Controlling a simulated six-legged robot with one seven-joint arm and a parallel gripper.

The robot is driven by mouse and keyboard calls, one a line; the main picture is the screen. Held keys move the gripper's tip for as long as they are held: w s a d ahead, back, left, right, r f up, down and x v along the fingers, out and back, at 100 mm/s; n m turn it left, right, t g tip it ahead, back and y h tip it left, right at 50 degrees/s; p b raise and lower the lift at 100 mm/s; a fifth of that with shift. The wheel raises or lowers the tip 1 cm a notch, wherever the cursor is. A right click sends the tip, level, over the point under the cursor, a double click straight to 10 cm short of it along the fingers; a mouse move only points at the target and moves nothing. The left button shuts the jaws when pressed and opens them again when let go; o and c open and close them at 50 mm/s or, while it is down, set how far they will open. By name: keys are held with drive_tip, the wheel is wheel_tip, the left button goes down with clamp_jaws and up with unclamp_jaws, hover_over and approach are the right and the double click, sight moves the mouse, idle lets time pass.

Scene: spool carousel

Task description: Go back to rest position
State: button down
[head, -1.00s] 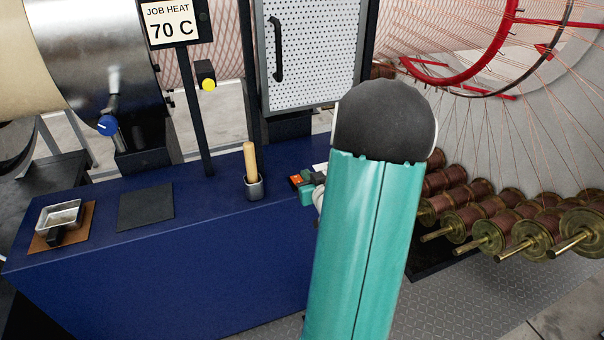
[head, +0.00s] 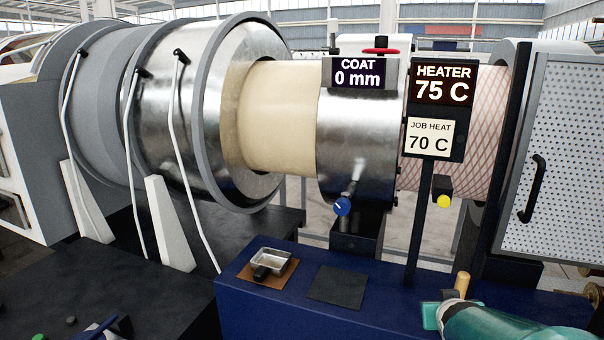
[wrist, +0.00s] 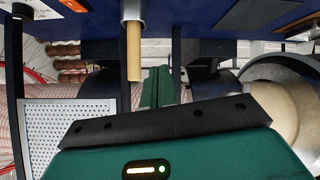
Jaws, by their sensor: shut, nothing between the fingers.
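My gripper (wrist: 158,88) shows in the wrist view as narrow green fingers beyond a dark bar and green housing. The fingers are together with nothing between them. The wrist picture is inverted, with the blue bench along its top. A wooden handle (wrist: 134,55) in a grey holder shows just left of the fingers, apart from them in the picture. In the head view my teal arm enters at the lower right, in front of the bench. The wooden handle (head: 462,282) stands behind it. The fingers are not clear in the head view.
The blue bench (head: 240,310) carries a metal tray (head: 270,260) on a brown mat and a dark pad (head: 337,286). Behind it are a coating ring (head: 350,150), signs reading 75 C and 70 C, and a perforated door (head: 560,150). The bench's middle is clear.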

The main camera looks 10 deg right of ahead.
drive_tip(key=s+a+r+n+g+y, duration=0.1)
drive_tip(key=s+a+r+g+y, duration=0.1)
drive_tip(key=s+a, duration=0.5)
drive_tip(key=s+a+r+n+g+y, duration=0.1)
drive_tip(key=s+a, duration=0.6)
drive_tip(key=a, duration=0.9)
drive_tip(key=shift+s+a+r+n+g+y, duration=0.2)
drive_tip(key=shift+s+r+n+g+y, duration=0.2)
drive_tip(key=shift+r+n+y, duration=0.6)
